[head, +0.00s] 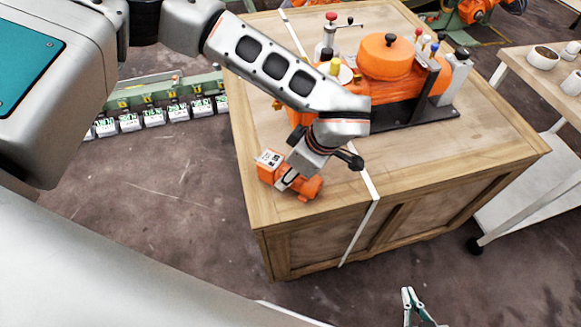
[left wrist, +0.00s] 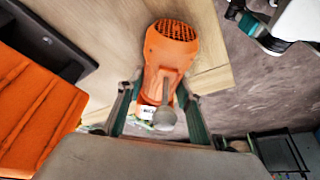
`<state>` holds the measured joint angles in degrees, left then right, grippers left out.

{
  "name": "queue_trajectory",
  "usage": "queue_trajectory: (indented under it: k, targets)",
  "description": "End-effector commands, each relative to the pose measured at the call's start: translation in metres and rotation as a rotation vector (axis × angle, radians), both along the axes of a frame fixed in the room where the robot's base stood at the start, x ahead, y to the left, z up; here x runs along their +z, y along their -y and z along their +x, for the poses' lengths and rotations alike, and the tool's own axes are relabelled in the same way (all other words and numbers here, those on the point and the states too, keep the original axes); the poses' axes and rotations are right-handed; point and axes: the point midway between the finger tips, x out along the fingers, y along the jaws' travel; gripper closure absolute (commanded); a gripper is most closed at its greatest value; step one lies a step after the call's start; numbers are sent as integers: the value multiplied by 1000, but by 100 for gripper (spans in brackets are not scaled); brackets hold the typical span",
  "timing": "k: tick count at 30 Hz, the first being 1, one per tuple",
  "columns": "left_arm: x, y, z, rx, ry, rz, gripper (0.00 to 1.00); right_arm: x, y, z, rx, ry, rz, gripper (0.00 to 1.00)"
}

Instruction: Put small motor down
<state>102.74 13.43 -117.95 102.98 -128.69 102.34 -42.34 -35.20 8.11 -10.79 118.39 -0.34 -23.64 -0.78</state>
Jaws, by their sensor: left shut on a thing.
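The small orange motor (head: 304,187) is at the near left corner of the wooden crate table (head: 420,185). It has a box end with a white printed label. My left gripper (head: 290,172) comes down on it from above and is shut on it. In the left wrist view the motor (left wrist: 168,65) lies between the two fingers, its round vented end pointing away. I cannot tell whether the motor touches the wood. My right gripper (head: 410,300) shows at the bottom of the head view, away from the table and empty; its finger gap is unclear.
A large orange machine (head: 386,58) on a dark base stands farther back on the table. A white strap (head: 362,225) crosses the table. A cart with cups (head: 543,58) stands at the right. Bare wood lies right of the motor.

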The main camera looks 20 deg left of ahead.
Motion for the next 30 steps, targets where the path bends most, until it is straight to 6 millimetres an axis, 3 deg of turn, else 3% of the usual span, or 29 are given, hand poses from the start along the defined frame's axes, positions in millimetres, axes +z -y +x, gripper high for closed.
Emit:
queue_trajectory:
  k: [5,6,8,20,30]
  targets:
    - [1,0,1,1,3,-1,100,1,0,1,0,2,-1,100]
    - [0,0,0,0,1,1,59,1,0,1,0,2,-1,100]
    - [0,0,0,0,1,0,48,1,0,1,0,3,0,100]
    - [3,1,0,-1,2,0,48,2,0,2,0,4,1,100]
    - [59,23,-3,-2,8,0,48,13,-1,6,-2,18,9,100]
